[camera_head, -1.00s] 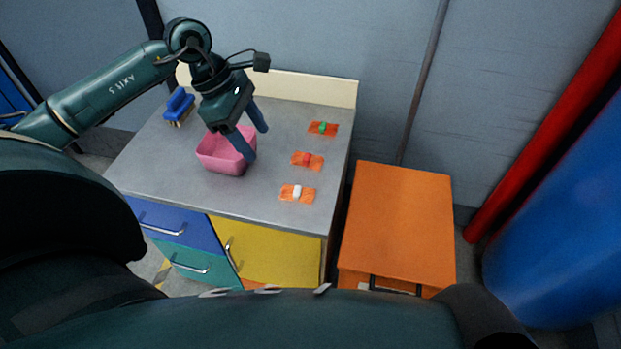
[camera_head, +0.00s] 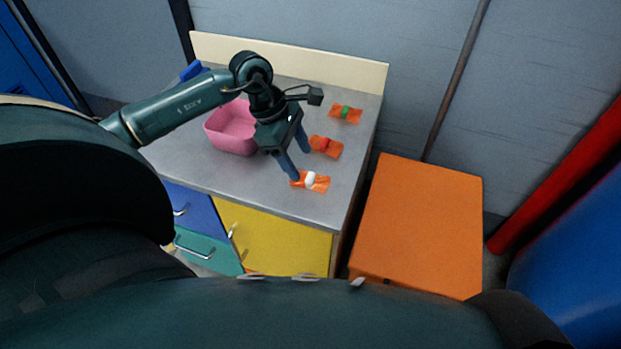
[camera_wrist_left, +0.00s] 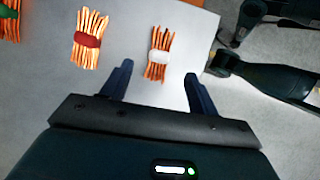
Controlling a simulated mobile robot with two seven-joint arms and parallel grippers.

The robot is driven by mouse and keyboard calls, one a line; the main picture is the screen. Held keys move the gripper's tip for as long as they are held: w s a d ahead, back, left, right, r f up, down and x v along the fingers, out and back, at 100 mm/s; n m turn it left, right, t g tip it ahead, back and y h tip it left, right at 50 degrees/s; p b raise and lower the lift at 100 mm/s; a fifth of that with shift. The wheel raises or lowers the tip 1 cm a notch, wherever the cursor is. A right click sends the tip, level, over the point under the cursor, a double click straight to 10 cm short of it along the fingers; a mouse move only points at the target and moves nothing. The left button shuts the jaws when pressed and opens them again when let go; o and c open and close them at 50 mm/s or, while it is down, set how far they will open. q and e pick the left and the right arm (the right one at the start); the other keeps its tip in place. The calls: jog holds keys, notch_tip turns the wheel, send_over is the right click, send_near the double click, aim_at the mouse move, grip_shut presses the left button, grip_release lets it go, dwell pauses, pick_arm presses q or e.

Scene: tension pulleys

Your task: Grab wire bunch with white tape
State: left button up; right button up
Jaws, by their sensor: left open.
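The orange wire bunch with white tape (camera_head: 310,181) lies near the front right of the grey tabletop. The left wrist view also shows the open fingers (camera_wrist_left: 159,76). A bunch with red tape (camera_head: 325,146) lies behind it, close to the other finger. A bunch with green tape (camera_head: 345,113) lies farthest back. My right gripper is not identifiable in these frames.
A pink bin (camera_head: 231,128) stands on the tabletop (camera_head: 230,178), left of my left gripper. A blue brush (camera_head: 191,70) is partly hidden behind my left arm. An orange cabinet (camera_head: 420,225) stands right of the table.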

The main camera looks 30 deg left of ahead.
aim_at(310, 176)
pick_arm(q)
jog(key=x, duration=0.5)
jog(key=shift+w+d+f, duration=0.1)
jog(key=shift+d, duration=0.05)
jog(key=shift+c, duration=0.2)
jog(key=c, duration=1)
